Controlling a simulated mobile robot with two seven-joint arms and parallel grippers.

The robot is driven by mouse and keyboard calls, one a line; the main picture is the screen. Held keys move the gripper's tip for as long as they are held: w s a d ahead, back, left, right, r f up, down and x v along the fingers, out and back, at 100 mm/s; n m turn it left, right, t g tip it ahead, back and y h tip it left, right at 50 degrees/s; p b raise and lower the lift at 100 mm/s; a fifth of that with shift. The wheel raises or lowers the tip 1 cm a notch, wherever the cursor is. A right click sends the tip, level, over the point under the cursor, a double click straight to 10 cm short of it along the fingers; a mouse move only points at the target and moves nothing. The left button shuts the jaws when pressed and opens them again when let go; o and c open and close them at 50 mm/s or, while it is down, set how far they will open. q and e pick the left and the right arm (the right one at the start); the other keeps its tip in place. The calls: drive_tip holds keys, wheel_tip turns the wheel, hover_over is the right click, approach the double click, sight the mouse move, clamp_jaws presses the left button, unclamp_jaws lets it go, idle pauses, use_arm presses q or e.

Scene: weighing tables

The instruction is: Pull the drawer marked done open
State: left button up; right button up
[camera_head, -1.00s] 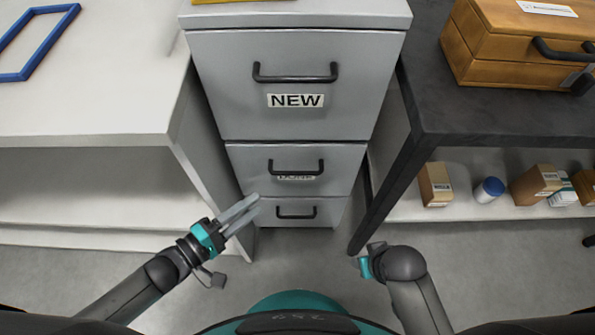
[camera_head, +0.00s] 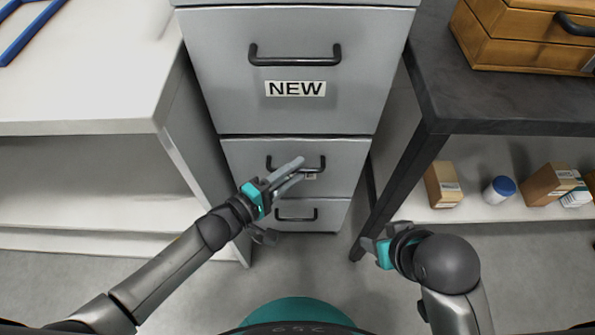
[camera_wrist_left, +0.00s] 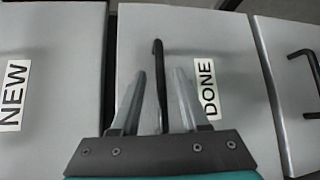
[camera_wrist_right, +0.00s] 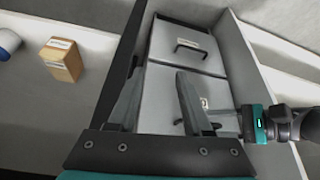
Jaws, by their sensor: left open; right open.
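The grey cabinet has a top drawer marked NEW (camera_head: 290,70) and below it the drawer marked done (camera_head: 345,160), shut. Its DONE label (camera_wrist_left: 207,88) is readable in the left wrist view and mostly hidden behind my gripper in the head view. My left gripper (camera_head: 298,170) is open in front of the done drawer. In the left wrist view its fingers (camera_wrist_left: 160,85) stand on either side of the black handle (camera_wrist_left: 160,70), not closed on it. My right gripper (camera_head: 368,248) is open and empty, low to the right of the cabinet, beside the dark table's leg.
A third drawer (camera_head: 310,215) is below, shut. A white table (camera_head: 80,100) stands at the left, a dark table (camera_head: 490,100) at the right with a wooden box (camera_head: 520,45) on top. Small boxes (camera_head: 443,185) and a blue-capped jar (camera_head: 499,189) stand on its lower shelf.

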use_arm(q)
drive_tip(key=shift+w+d+f, duration=0.15)
drive_tip(key=shift+w+d, duration=0.3)
drive_tip(key=shift+d, duration=0.05)
clamp_jaws()
idle(1.2)
